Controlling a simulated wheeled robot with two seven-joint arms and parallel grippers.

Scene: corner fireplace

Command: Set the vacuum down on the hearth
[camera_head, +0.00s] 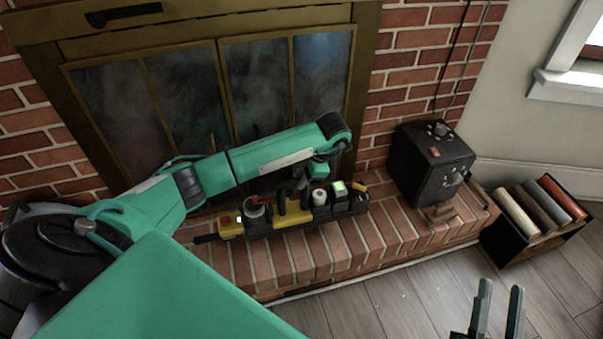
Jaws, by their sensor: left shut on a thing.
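A long black and yellow device, apparently the vacuum (292,215), lies along the brick hearth (385,228) in front of the fireplace. It has a red button and a dark nozzle at its left end. A red part, a white roll and a green-lit part show on its top side. My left gripper (304,182) is at its upper middle, shut on it; my arm partly hides the jaws. I cannot tell whether its underside touches the bricks. My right gripper (497,311) is open and empty at the lower right, over the wood floor.
A black box with a red switch (432,160) stands on the hearth's right end, a cable rising behind it. A dark crate (500,240) of rolled or bound items sits on the floor to its right. Glass fireplace doors (265,82) stand behind. Hearth bricks right of the device are clear.

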